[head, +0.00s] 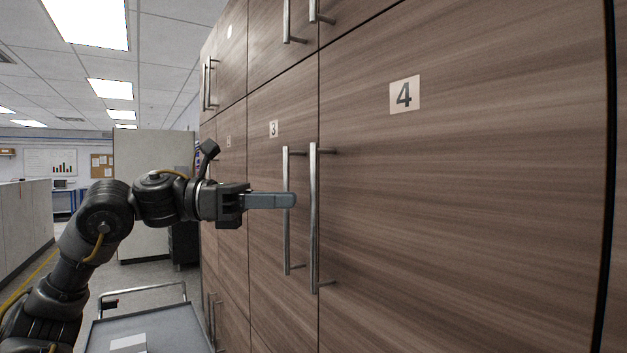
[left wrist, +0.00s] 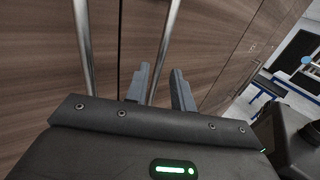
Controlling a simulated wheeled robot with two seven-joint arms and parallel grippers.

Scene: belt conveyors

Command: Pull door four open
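Door four (head: 460,200) is a wood-grain cabinet door with a "4" label, and it is shut. Its long vertical metal handle (head: 313,220) is at its left edge. My left gripper (head: 292,200) is level with the middle of the handles; its fingertips overlap the door three handle (head: 287,245) and stop just left of door four's handle. In the left wrist view the gripper (left wrist: 157,72) has its fingers apart, with one handle bar (left wrist: 170,35) showing between them and another bar (left wrist: 82,45) to the left. Contact cannot be told. My right gripper is not in view.
Door three (head: 265,170) stands shut beside door four. More handles (head: 287,20) are above. A grey cart (head: 170,325) stands low at the left, by the cabinet. Open floor lies behind my left arm.

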